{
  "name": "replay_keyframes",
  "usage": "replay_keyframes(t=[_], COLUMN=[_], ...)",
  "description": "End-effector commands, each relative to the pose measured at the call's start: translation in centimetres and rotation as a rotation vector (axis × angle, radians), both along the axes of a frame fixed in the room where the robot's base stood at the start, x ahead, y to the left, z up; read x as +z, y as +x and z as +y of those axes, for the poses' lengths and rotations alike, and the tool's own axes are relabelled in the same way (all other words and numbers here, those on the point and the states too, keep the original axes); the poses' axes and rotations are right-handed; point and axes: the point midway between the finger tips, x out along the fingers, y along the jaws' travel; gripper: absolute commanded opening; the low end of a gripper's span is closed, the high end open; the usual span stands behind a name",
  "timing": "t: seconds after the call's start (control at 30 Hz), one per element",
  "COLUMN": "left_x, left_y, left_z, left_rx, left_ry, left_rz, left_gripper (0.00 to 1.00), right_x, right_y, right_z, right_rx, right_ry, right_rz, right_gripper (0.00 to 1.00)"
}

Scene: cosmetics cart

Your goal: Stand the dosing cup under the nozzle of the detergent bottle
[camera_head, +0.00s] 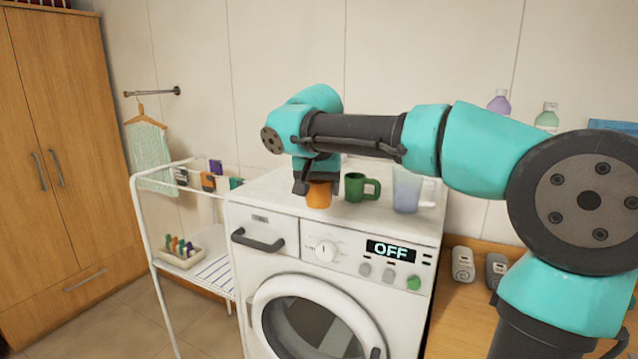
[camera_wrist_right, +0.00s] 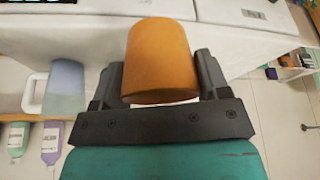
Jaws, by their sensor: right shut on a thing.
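My right gripper (camera_head: 310,186) is at the front of the washing machine's top, pointing down, shut on an orange cup (camera_head: 319,197). In the right wrist view the orange cup (camera_wrist_right: 160,58) sits between the two fingers of the gripper (camera_wrist_right: 160,85). Whether the cup touches the machine's top cannot be told. Which bottle is the detergent bottle is unclear: a purple one (camera_head: 499,103) and a green one (camera_head: 547,117) stand at the back right, partly behind my arm, and no nozzle is clearly visible. My left gripper is out of view.
A green mug (camera_head: 355,187) and a pale blue jug (camera_head: 408,189) stand on the washing machine (camera_head: 285,190), right of the orange cup. A white rack cart (camera_head: 142,225) with a tray of small items stands left. Two small grey containers (camera_head: 463,264) are on the wooden counter (camera_head: 452,318) at right.

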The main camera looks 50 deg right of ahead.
Motion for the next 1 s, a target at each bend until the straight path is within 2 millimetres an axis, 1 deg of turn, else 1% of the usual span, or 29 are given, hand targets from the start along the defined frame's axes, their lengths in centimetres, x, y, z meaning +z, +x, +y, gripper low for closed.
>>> replay_keyframes(t=[0.47,0.57,0.63,0.77,0.87,0.9,0.97,1.0], left_x=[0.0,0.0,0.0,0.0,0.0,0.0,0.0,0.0], left_y=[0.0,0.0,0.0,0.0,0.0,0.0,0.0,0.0], left_z=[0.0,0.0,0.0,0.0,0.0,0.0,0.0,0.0], left_rx=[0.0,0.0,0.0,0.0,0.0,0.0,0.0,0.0], left_ry=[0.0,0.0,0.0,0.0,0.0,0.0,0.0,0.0], left_rz=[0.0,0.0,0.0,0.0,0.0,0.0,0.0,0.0], left_gripper=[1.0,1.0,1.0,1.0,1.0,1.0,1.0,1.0], right_x=[0.0,-0.4,-0.9,-2.8,-4.7,-5.6,-7.0,-7.9], right_y=[0.1,0.6,1.4,4.0,6.4,7.4,8.7,9.5], right_z=[0.0,0.5,1.4,4.3,7.6,9.1,11.5,13.2], right_rx=[0.0,0.003,0.009,0.023,0.036,0.044,0.055,0.061], right_ry=[0.001,-0.001,-0.002,-0.006,-0.01,-0.012,-0.015,-0.016], right_rz=[-0.001,0.001,0.001,0.002,0.0,-0.001,-0.005,-0.005], right_gripper=[0.43,0.43,0.43,0.43,0.43,0.43,0.43,0.43])
